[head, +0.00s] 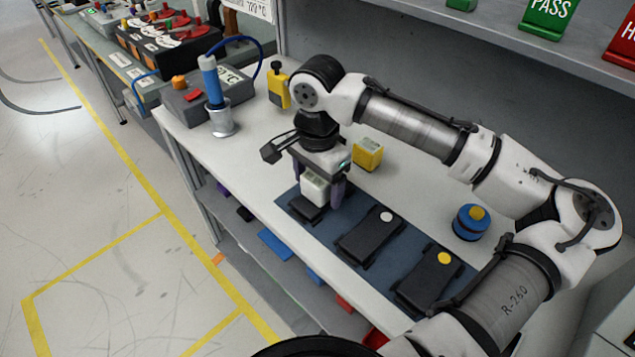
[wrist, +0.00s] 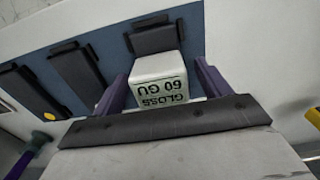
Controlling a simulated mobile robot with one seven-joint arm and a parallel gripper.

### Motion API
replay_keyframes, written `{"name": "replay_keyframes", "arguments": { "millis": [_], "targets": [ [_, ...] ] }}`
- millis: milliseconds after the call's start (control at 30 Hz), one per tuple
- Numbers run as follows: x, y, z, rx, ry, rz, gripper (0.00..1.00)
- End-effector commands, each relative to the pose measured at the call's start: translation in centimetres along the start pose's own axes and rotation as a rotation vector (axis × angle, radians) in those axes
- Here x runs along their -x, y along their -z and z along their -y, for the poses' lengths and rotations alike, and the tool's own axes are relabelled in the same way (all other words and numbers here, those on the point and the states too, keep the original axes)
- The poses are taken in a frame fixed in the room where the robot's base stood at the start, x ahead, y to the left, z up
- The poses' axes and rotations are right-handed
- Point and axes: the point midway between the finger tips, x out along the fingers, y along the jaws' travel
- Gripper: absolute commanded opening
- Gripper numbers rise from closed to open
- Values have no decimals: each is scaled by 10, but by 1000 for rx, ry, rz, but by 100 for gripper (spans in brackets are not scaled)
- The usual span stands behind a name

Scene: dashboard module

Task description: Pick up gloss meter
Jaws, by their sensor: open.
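The gloss meter (head: 315,188) is a small white box near the far left end of the dark blue mat (head: 334,219). In the wrist view the gloss meter (wrist: 160,79) shows a label reading "GLOSS 60 GU", upside down. My gripper (head: 321,194) is lowered over it, with one purple finger on each side. In the wrist view my gripper (wrist: 160,84) is open and the box lies between its fingers. A black piece (head: 305,209) sits beside the box. The underside of the box is hidden.
Black modules with a white dot (head: 370,235) and a yellow dot (head: 430,279) lie along the mat. A yellow device (head: 368,153) stands just behind my gripper. A blue round item with a yellow top (head: 470,223) stands right. A grey box (head: 208,97) stands left.

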Motion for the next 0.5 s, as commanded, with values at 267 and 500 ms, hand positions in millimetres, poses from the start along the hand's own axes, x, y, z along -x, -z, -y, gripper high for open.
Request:
{"name": "replay_keyframes", "arguments": {
  "millis": [267,500],
  "targets": [
    [-7,0,0,0,1,0,76],
    [-7,0,0,0,1,0,50]
  ]
}}
